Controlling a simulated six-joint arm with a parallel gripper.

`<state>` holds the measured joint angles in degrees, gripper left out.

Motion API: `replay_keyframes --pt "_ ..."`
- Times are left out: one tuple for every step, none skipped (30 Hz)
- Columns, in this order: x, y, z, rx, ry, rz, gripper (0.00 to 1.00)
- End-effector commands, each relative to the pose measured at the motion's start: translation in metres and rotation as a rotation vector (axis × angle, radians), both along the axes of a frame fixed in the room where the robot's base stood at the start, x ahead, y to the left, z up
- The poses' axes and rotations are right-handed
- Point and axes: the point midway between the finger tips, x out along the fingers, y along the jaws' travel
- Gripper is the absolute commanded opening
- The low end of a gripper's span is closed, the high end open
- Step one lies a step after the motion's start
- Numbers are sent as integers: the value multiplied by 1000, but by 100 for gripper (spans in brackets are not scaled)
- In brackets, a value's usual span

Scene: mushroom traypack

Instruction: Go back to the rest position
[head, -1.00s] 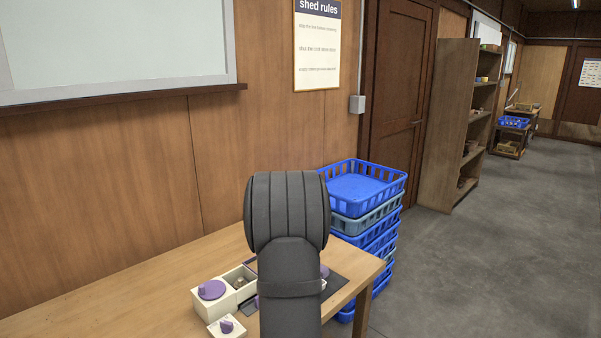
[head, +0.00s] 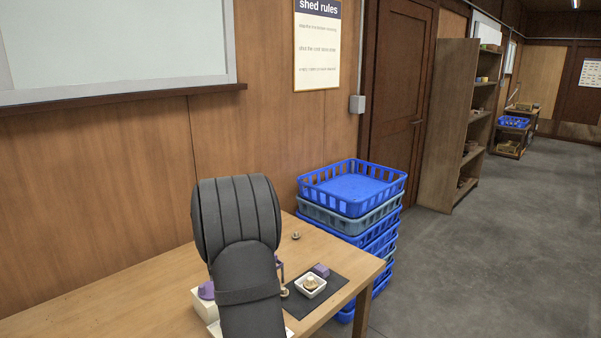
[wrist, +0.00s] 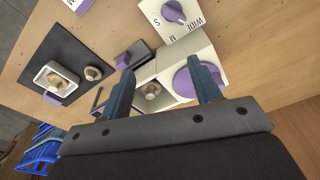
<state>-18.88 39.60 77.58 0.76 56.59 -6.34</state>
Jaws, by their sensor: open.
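My gripper (wrist: 160,88) is open and empty in the wrist view, its two fingers apart above the table. My arm covers it in the head view. Past the fingers stands a white box with a purple dial (wrist: 186,80), and a mushroom (wrist: 152,90) sits in its open compartment. A small white tray (head: 322,288) holding a mushroom (head: 310,283) rests on a dark mat (head: 338,284); the tray also shows in the wrist view (wrist: 69,73). Another mushroom (wrist: 93,73) lies on or at the mat's edge.
A white panel (wrist: 187,28) with a purple knob lies beyond the box. A purple block (head: 321,270) is on the mat by the tray. A stack of blue crates (head: 350,212) stands beyond the table's far right end. The table (head: 110,290) is clear at left.

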Motion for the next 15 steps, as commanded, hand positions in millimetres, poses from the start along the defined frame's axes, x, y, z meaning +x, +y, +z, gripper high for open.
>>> replay_keyframes --pt "-1 10 -1 0 0 32 58" --pt "-2 15 -2 0 0 51 58" --pt "-3 22 -2 1 0 75 58" --pt "-4 26 -3 0 0 91 58" --pt "-5 30 -3 1 0 105 58" --pt "-5 35 -4 1 -1 122 58" --pt "-6 38 -4 1 -1 134 58" --pt "-6 41 -4 1 -1 145 58" --pt "-7 44 -5 0 -1 156 58" --pt "-7 46 -5 1 -1 163 58" --pt "-8 47 -5 1 -1 168 58" --pt "-8 49 -5 0 -1 174 58" --pt "-8 50 -5 1 -1 177 58" --pt "-8 50 -5 1 -1 180 58" --pt "-8 51 -5 1 -1 182 58"
